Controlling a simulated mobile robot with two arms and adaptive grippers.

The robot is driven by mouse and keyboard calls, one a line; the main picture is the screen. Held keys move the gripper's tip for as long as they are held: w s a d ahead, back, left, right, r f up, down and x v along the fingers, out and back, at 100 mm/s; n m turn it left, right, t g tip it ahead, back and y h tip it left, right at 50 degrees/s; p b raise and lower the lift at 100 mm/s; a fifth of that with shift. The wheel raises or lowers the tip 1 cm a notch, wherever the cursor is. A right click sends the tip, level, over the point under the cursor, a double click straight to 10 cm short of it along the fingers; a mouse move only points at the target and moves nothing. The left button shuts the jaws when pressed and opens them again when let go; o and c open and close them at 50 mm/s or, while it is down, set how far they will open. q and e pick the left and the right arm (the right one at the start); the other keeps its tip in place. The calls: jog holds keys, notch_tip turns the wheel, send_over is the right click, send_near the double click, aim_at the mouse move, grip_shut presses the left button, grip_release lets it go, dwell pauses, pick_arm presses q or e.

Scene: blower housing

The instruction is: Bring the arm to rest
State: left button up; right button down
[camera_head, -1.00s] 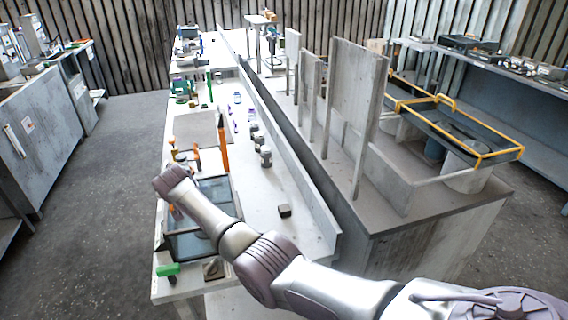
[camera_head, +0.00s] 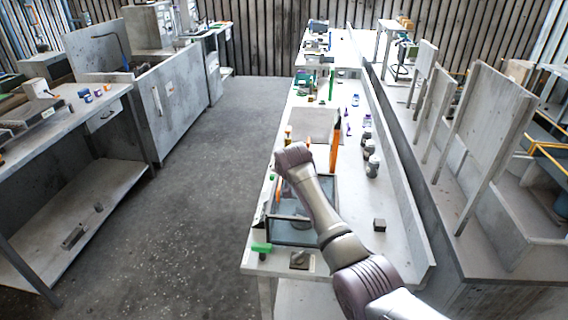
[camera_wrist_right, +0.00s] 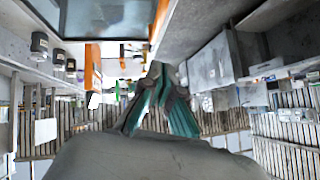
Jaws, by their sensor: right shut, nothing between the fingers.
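My right arm reaches in from the bottom right of the head view, over the long white bench (camera_head: 405,235). Its wrist end (camera_head: 293,157) is above the bench's left side, near a pale upright panel (camera_head: 313,124). The fingers are not distinct there. In the right wrist view, the right gripper (camera_wrist_right: 158,70) shows dark teal fingers closed together with nothing between them. My left gripper is in neither current view.
A dark-framed glass tray (camera_head: 290,238) lies beneath my forearm. A green-handled item (camera_head: 261,247) is at the bench's front left. Dark-capped jars (camera_head: 371,166) and a small dark block (camera_head: 379,225) stand to the right. The floor aisle (camera_head: 205,190) is open.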

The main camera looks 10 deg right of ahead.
jog(key=b+v, duration=0.1)
jog(key=v, duration=0.5)
jog(key=s+d+f+n+g, duration=0.1)
jog(key=s+d+f+g, duration=0.1)
jog(key=s+f, duration=0.8)
jog(key=s+d+f+n+g, duration=0.1)
jog(key=s+d+f+n, duration=0.15)
jog(key=s+f, duration=0.7)
jog(key=s+d+r+n+g, duration=0.1)
jog(key=s+d+n+g, duration=0.2)
jog(key=s, duration=2.5)
notch_tip(320, 180, down, 27)
jog(key=s+g+b, duration=0.1)
jog(key=b, duration=0.1)
pick_arm(q)
jog(key=f, duration=0.1)
jog(key=f+b, duration=0.1)
jog(key=f, duration=0.2)
jog(key=shift+w+d+f+b, duration=0.25)
jog(key=shift+w+f+b, duration=0.05)
jog(key=shift+f, duration=0.05)
pick_arm(e)
jog(key=s+d+f+g, duration=0.1)
jog(key=s+d+f, duration=0.1)
jog(key=s+f, duration=1.5)
jog(key=shift+d+f+n+g, duration=0.3)
jog(key=shift+f+n, duration=0.15)
jog(key=shift+f, duration=0.35)
jog(key=shift+s, duration=0.1)
